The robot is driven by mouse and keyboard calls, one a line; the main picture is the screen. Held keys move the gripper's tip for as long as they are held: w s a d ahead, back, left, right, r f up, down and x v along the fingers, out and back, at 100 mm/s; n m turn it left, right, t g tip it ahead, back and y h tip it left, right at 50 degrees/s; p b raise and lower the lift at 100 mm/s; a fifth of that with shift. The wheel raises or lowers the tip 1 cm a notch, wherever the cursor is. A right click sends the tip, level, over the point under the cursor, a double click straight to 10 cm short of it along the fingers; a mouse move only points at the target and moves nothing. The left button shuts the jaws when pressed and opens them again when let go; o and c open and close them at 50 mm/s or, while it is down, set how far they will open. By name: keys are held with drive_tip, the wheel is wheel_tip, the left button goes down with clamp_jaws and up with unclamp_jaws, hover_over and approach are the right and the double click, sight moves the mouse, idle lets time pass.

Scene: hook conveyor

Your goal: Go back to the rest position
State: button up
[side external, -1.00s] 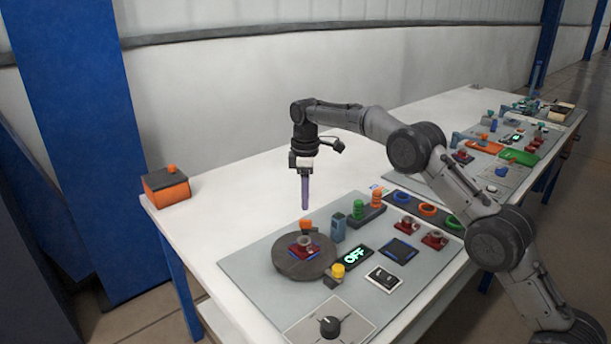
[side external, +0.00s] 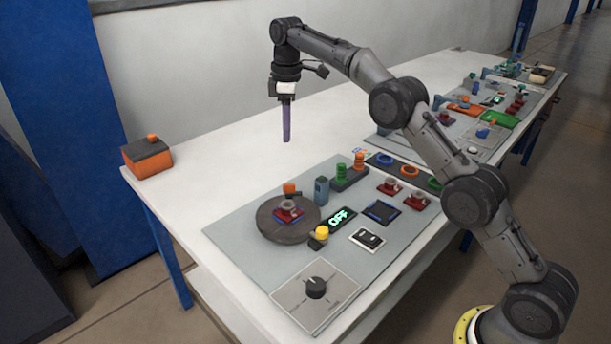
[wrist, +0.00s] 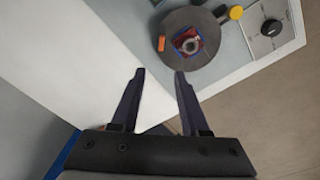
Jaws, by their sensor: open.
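My gripper (side external: 287,120) hangs above the white table, pointing down, behind the round dark turntable (side external: 268,223) and clear of everything. In the wrist view my gripper (wrist: 160,75) has its two dark fingers spread apart with nothing between them. A red and blue piece with a grey ring (side external: 288,210) sits on the turntable. This piece also shows in the wrist view (wrist: 189,44), beyond the fingertips.
An orange box (side external: 147,158) stands at the table's left corner. The white table behind the board is free.

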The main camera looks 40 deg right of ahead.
drive_tip(key=s+a+r+t, duration=0.1)
drive_tip(key=s+r, duration=0.3)
drive_tip(key=r, duration=0.3)
drive_tip(key=s+r+t, duration=0.1)
drive_tip(key=s+r, duration=0.4)
drive_tip(key=r, duration=0.3)
drive_tip(key=s+a+r+m+t, duration=0.1)
drive_tip(key=s+r, duration=0.1)
drive_tip(key=s, duration=0.6)
drive_tip(key=s+a+r+m+t, duration=0.1)
drive_tip(key=s+r, duration=0.2)
drive_tip(key=s, duration=0.4)
drive_tip(key=s+f+m, duration=0.2)
drive_tip(key=s+f, duration=0.4)
drive_tip(key=s, duration=0.7)
drive_tip(key=s+f+m+t, duration=0.1)
drive_tip(key=s+f+m, duration=0.4)
drive_tip(key=f, duration=0.8)
drive_tip(key=shift+s+f, duration=0.15)
drive_tip(key=shift+s, duration=0.5)
